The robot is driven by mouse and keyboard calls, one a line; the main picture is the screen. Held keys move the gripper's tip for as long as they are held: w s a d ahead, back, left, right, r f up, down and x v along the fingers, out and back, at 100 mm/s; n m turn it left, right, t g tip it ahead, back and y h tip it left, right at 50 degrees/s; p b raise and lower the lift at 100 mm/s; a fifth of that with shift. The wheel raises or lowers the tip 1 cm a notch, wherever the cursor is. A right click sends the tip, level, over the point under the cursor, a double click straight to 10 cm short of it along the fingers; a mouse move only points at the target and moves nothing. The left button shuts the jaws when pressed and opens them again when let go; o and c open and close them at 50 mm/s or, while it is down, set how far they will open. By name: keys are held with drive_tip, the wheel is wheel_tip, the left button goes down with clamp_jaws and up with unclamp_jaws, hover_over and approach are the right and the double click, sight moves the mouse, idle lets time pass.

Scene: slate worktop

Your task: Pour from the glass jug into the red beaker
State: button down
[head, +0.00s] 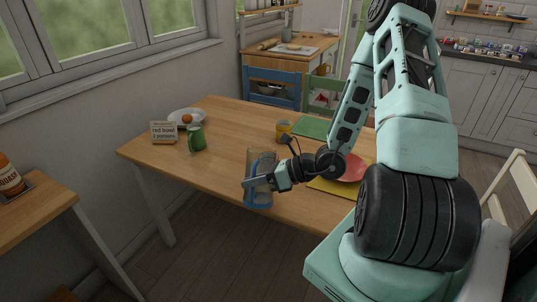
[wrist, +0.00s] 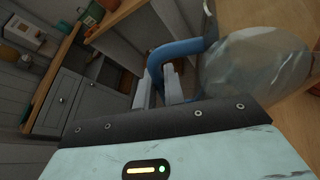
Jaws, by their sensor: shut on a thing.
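In the wrist view my gripper's fingers (wrist: 167,84) close on the handle (wrist: 176,53), with the clear jug body (wrist: 256,62) to the right. I cannot tell whether the jug holds liquid. I see no red beaker in either view; my arm covers part of the table. A red plate or shallow bowl (head: 353,169) lies partly behind my arm.
A green mug (head: 197,139), a small sign (head: 164,133) and a white plate (head: 181,116) with a round orange-brown thing stand at the left of the table. A yellow cup (head: 283,128) and a green mat (head: 313,126) are farther back. The table's left-middle is clear.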

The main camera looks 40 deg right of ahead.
sight(257, 161)
drive_tip(key=shift+w+d+r+m+g+y+p, duration=0.15)
drive_tip(key=shift+w+d+r+m+y+p, duration=0.35)
drive_tip(key=shift+p, duration=0.4)
drive_tip(key=shift+w+d+r+m+g+y+p, duration=0.15)
drive_tip(key=shift+w+d+r+m+y+p, duration=0.15)
drive_tip(key=shift+d+r+m+p, duration=0.45)
drive_tip(key=shift+a+f, duration=0.1)
drive_tip(key=shift+f, duration=0.2)
drive_tip(key=shift+w+d+r+m+y+p, duration=0.1)
drive_tip(key=shift+d+m+y+p, duration=0.1)
drive_tip(key=shift+m+y+p, duration=0.15)
drive_tip(key=shift+w+d+r+m+y+p, duration=0.15)
drive_tip(key=shift+d+r+m+y+p, duration=0.1)
drive_tip(key=shift+r+m+p, duration=0.2)
drive_tip(key=shift+w+d+r+m+y+p, duration=0.15)
drive_tip(key=shift+r+m+y+p, duration=0.15)
drive_tip(key=shift+r, duration=0.2)
idle(1.8)
